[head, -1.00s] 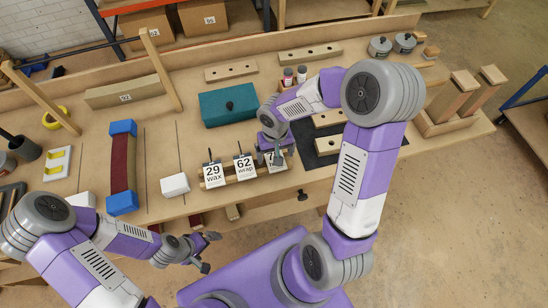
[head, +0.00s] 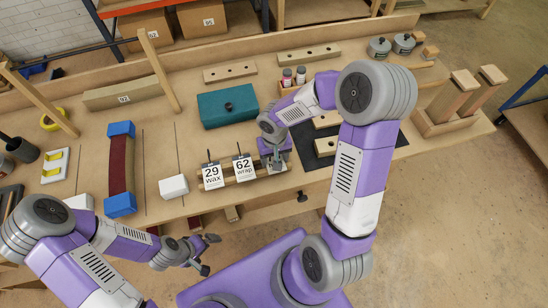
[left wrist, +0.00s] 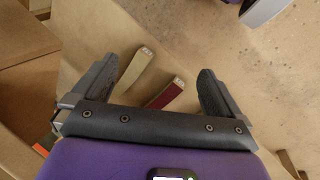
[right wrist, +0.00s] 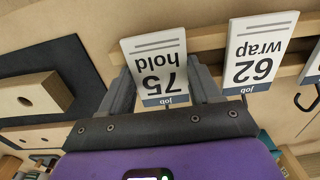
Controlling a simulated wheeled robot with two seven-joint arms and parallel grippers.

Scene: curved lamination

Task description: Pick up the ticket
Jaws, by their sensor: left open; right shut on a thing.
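The ticket reading "75 hold" (right wrist: 158,62) is a white card with a blue-grey band marked "job". In the right wrist view it sits between the fingers of my right gripper (right wrist: 165,80), which is shut on it. In the head view my right gripper (head: 277,163) is at the right end of the wooden ticket rack (head: 231,184) and hides most of this card. The tickets "62 wrap" (head: 244,168) and "29 wax" (head: 213,176) stand in the rack to its left. My left gripper (head: 209,254) is open and empty, off the bench's front edge.
A teal box (head: 228,105) lies behind the rack. A dark mat (head: 325,158) with wooden blocks is to the right. A white block (head: 173,187) and a dark red curved piece with blue ends (head: 120,165) are to the left.

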